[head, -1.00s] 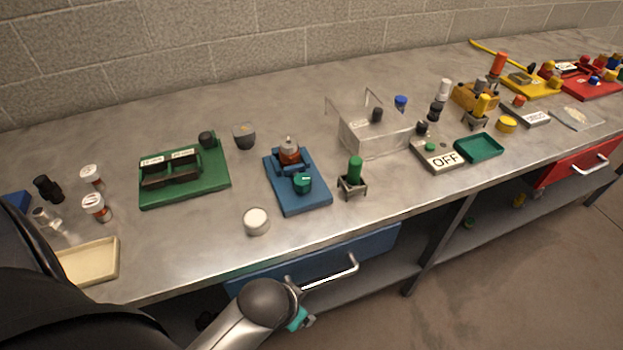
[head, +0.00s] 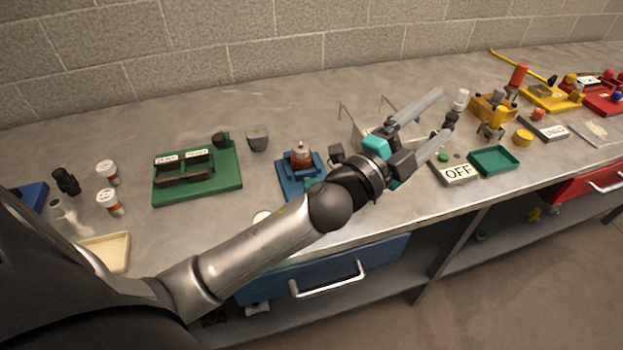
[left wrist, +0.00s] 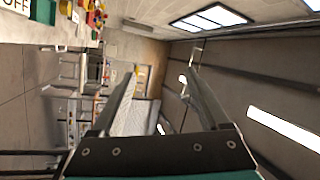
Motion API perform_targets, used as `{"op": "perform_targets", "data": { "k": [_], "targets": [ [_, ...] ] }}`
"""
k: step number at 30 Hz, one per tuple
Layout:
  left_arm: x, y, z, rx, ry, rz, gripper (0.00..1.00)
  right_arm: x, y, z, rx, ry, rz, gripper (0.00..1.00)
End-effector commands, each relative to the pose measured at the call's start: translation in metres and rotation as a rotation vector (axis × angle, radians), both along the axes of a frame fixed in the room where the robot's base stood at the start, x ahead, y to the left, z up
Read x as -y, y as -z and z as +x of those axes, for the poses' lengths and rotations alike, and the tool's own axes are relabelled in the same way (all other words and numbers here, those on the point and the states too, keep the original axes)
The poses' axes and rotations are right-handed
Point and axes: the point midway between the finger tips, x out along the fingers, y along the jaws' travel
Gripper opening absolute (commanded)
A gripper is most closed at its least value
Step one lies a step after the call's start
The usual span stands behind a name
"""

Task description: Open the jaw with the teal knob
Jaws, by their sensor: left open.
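The blue jaw fixture (head: 287,184) stands on the bench with an amber bottle (head: 301,156) with a pale cap held upright in it. My left forearm covers the fixture's front right part. Its teal knob is mostly or wholly hidden there. My left gripper (head: 443,114) is open and empty, right of the fixture, above the bench and in front of the clear bin. Its fingers point to the right, away from the fixture. In the left wrist view the two fingers (left wrist: 160,85) are spread with only the distant room between them. My right gripper is not in view.
A green rack (head: 225,178) stands left of the fixture, with a dark grey object (head: 257,138) behind. The OFF box (head: 457,172) and a green tray (head: 494,160) are at right. A blue drawer (head: 330,268) is under the bench edge.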

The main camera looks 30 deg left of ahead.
Motion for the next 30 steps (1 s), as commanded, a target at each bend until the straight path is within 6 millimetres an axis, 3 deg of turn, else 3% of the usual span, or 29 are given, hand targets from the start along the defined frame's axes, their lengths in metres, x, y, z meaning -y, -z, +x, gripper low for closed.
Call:
{"op": "perform_targets", "data": {
  "k": [1, 3, 6, 11, 15, 20, 25, 30],
  "targets": [
    [0.016, -0.017, 0.0, 0.098, 0.07, 0.089, 0.78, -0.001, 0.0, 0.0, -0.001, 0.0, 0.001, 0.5],
    [0.038, -0.033, -0.006, 0.221, 0.171, 0.213, 0.78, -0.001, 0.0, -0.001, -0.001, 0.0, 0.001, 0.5],
    [0.067, -0.042, -0.018, 0.376, 0.318, 0.402, 0.78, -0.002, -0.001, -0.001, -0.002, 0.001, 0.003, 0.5],
    [0.095, -0.027, -0.038, 0.565, 0.558, 0.732, 0.78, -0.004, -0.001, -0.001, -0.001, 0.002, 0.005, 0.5],
    [0.092, 0.006, -0.047, 0.656, 0.768, 1.043, 0.78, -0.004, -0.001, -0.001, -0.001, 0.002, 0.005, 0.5],
    [0.051, 0.049, -0.045, 0.654, 1.006, 1.407, 0.78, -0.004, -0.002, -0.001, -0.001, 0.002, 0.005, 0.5],
    [-0.032, 0.078, -0.034, 0.499, 1.243, 1.773, 0.78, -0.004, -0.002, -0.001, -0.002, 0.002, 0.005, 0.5],
    [-0.125, 0.076, -0.03, 0.23, 1.427, 2.033, 0.78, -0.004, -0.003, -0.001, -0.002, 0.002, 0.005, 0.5]
  ]
}}
